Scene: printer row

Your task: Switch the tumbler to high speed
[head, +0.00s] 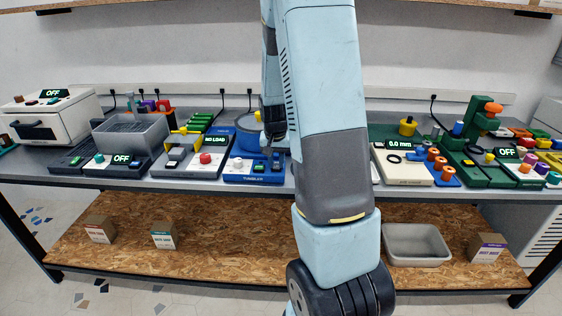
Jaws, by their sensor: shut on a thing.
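The tumbler (253,179) is a blue machine in the middle of the bench, with a name label along its front edge. My gripper (273,148) points down over the right part of this panel, behind my arm. It is shut on a small part there, seemingly a control of the tumbler. The fingertips are small and dark, so the exact grip and the switch position are unclear.
Left of the tumbler stand a machine with a "NO LOAD" display (215,139), a grey tray (130,132) and a white oven (55,122). Right are a white gauge (402,168) and a green press (478,130). A lower shelf (180,235) holds boxes and a bin.

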